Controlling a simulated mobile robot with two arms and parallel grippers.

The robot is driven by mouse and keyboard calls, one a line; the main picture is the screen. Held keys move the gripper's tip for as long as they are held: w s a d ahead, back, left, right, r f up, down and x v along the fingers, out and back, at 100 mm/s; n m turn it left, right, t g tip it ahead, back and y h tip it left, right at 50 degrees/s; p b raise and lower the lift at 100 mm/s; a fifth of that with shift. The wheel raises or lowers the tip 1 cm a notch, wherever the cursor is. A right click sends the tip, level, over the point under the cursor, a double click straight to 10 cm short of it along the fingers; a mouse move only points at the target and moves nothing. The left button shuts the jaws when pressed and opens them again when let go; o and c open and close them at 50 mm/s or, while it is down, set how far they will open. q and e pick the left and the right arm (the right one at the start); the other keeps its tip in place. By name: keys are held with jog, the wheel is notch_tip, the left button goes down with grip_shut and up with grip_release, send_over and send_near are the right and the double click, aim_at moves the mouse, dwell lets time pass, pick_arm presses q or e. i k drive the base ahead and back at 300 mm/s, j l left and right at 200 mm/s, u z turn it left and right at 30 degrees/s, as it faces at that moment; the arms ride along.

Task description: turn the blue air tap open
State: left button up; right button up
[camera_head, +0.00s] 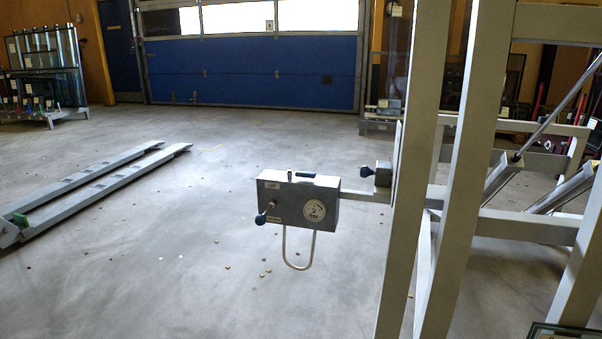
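A grey control box (289,208) with a round gauge (314,210) sits on a horizontal bar in the middle of the view. A dark blue knob (260,219) on a short metal stem sticks out at its lower left front. A second dark blue knob (366,171) is on a small metal block (383,173) on the frame, to the right of the box. I cannot tell which knob is the air tap, nor how far either is turned. Neither of my grippers shows in the head view.
The grey glass frame (462,190), with uprights and crossbars, fills the right side. A bent metal loop (299,267) hangs under the box. Long grey forks (100,182) lie on the floor at left. A glass rack (45,75) stands far left. Floor before the box is largely clear.

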aim_at(301, 175)
jog(key=i+j, duration=1.55)
